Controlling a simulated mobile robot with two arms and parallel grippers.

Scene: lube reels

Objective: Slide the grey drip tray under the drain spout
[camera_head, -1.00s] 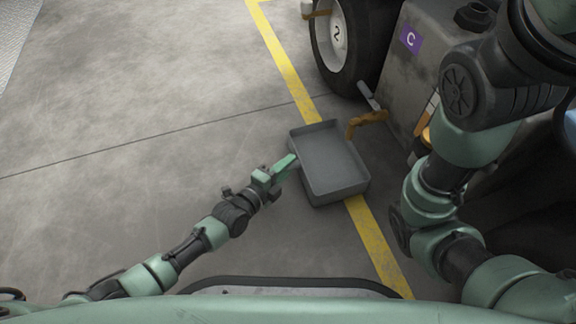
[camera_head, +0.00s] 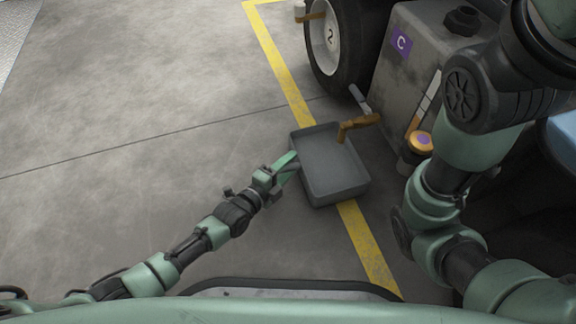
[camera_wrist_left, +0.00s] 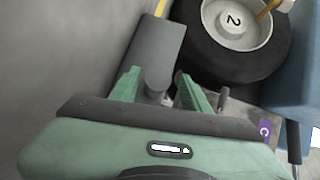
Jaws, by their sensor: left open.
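The grey drip tray (camera_head: 330,170) is a shallow, empty rectangular tray lying on the floor across the yellow line. The brown drain spout (camera_head: 357,126) juts left from the grey tank and overlaps the tray's upper right part in the head view; its height above the tray is unclear. My left gripper (camera_head: 290,164) is at the tray's left wall. In the left wrist view its open fingers (camera_wrist_left: 160,93) stand either side of a rounded grey piece (camera_wrist_left: 158,77) at the near end of the tray (camera_wrist_left: 157,42). Contact is unclear. My right gripper is out of view.
A black wheel marked 2 (camera_head: 353,72) stands beyond the tray. The grey tank (camera_head: 412,70) with a purple C label (camera_head: 401,43) is right of it, with an orange-capped container (camera_head: 421,142) below. The floor to the left is clear.

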